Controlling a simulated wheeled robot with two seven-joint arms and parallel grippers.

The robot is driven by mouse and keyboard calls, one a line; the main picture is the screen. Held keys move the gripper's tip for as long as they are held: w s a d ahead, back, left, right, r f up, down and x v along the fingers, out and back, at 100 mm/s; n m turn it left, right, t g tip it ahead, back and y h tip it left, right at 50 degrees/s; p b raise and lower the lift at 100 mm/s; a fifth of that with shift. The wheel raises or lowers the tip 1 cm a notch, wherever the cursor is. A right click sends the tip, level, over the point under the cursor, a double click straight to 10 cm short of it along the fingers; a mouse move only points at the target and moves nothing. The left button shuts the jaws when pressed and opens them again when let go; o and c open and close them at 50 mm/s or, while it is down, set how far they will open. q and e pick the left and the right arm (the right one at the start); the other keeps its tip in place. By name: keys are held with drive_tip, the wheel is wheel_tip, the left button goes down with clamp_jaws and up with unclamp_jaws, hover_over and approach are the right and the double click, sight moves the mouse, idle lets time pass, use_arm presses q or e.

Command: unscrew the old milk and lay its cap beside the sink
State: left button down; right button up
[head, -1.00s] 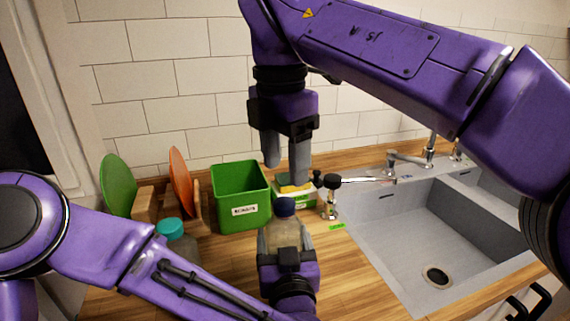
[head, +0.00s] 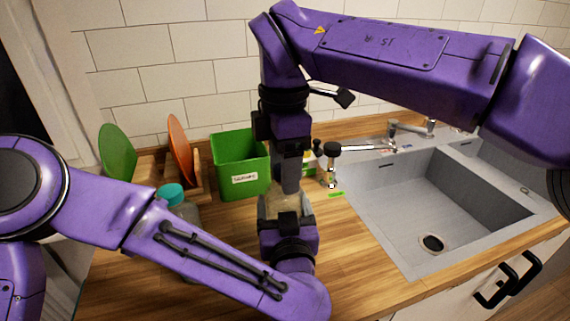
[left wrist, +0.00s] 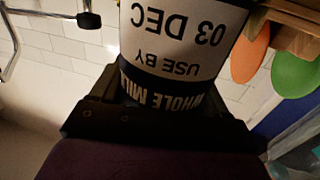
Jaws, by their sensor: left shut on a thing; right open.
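The old milk is a bottle (head: 287,201) standing in front of me. Its label (left wrist: 180,42) reads "USE BY 03 DEC" and "WHOLE MILK", upside down in the left wrist view. My left gripper (head: 287,212) is shut around the bottle's body. My right gripper (head: 290,182) points straight down over the bottle's top, with its jaws open. Its fingers hide the dark cap, and I cannot tell whether they touch it. The grey sink (head: 400,250) is to the right of the bottle.
A green bin (head: 238,165) stands behind and left of the bottle. A teal-capped bottle (head: 172,195) is behind my left arm. A rack holds green (head: 117,160) and orange (head: 180,150) boards. A small green label (head: 336,194) lies on wood left of the sink.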

drive_tip(key=c, duration=1.1)
drive_tip(key=shift+o, duration=0.2)
drive_tip(key=n, duration=1.3)
drive_tip(key=shift+n, duration=0.3)
drive_tip(key=n, duration=0.5)
drive_tip(key=shift+r, duration=0.1)
